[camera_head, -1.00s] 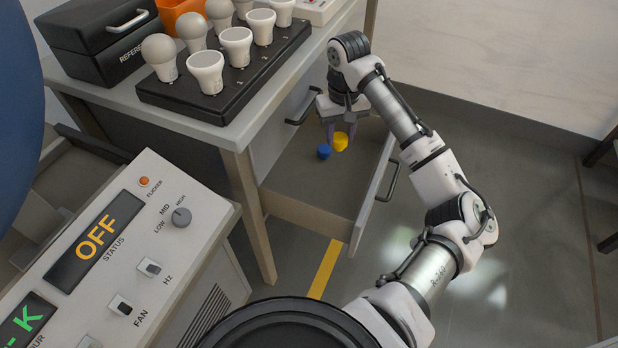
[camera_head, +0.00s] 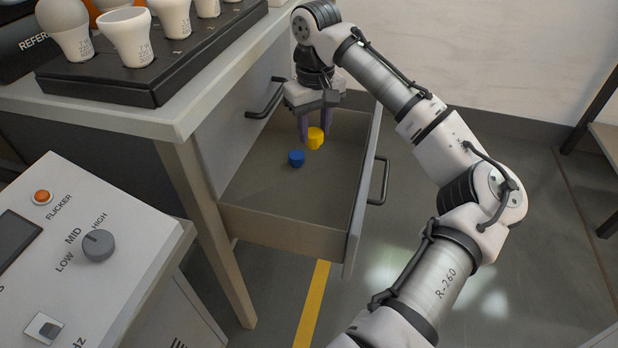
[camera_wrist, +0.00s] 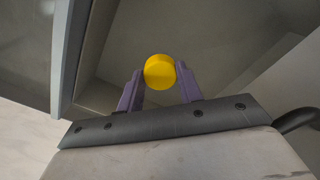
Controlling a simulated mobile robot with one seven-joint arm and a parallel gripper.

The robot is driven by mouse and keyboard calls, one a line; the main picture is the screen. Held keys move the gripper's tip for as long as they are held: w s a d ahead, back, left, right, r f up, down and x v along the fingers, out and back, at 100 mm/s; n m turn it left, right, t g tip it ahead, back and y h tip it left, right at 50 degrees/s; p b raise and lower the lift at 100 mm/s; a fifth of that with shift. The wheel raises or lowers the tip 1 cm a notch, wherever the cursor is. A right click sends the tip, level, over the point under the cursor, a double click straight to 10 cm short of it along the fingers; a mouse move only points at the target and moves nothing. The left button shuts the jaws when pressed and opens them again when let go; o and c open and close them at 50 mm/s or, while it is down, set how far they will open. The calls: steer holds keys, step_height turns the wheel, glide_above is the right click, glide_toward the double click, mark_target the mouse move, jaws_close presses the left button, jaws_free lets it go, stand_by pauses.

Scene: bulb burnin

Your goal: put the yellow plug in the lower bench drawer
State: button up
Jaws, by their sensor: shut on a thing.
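The lower bench drawer (camera_head: 285,200) is pulled open below a shut upper drawer. My gripper (camera_head: 315,132) reaches down over the far part of the open drawer. It is shut on the yellow plug (camera_head: 316,139), a short round piece at the fingertips. In the wrist view, the yellow plug (camera_wrist: 159,72) sits between the two purple fingers of my gripper (camera_wrist: 160,85). I cannot tell whether the plug touches the drawer floor. A blue plug (camera_head: 296,158) stands on the drawer floor, a little nearer the camera and left of the yellow plug.
The bench top (camera_head: 130,122) with a black bulb rack (camera_head: 150,90) is at upper left. A control box (camera_head: 130,255) stands at lower left. The open drawer's front wall and handle (camera_head: 380,182) are on the right. The drawer floor around the blue plug is mostly clear.

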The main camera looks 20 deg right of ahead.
step_height(320, 180, down, 12)
steer(key=b, duration=0.4)
steer(key=shift+f, duration=0.25)
steer(key=shift+r, duration=0.1)
steer(key=o, duration=0.9)
steer(key=shift+o, duration=0.2)
step_height(320, 180, up, 12)
steer(key=p, duration=0.4)
